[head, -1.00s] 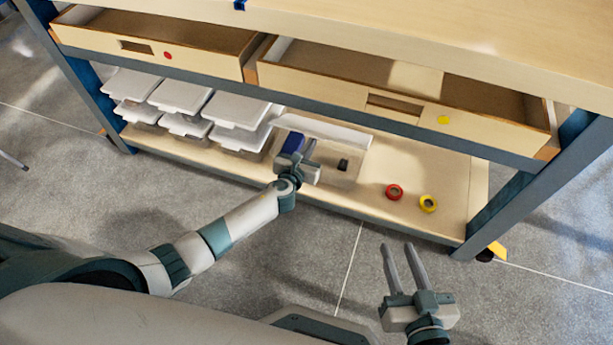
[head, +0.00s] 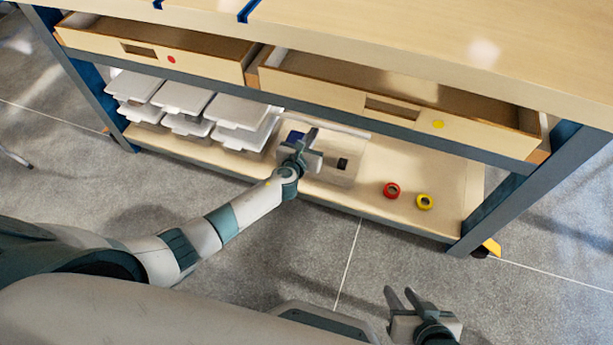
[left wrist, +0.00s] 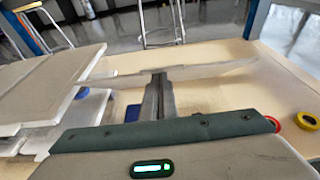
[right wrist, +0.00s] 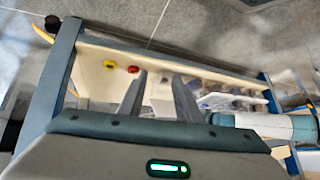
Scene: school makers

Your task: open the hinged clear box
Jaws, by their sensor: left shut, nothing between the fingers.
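The hinged clear box (head: 342,172) stands on the lower shelf, right of the stacked boxes, with a small black item (head: 342,163) and a blue item (head: 295,136) seen in it. Its lid (head: 340,128) is raised and shows as a thin pale strip at the back; it also shows in the left wrist view (left wrist: 215,70). My left gripper (head: 309,138) is shut and empty over the left part of the box, its fingertips at the lid in the left wrist view (left wrist: 158,80). Whether they touch it is unclear. My right gripper (head: 402,296) is open and empty, in front of the bench.
Several stacked white-lidded boxes (head: 183,97) stand left of the clear box. A red ring (head: 391,190) and a yellow ring (head: 424,202) lie to its right. Two partly open drawers (head: 345,96) hang above the shelf. Floor in front is free.

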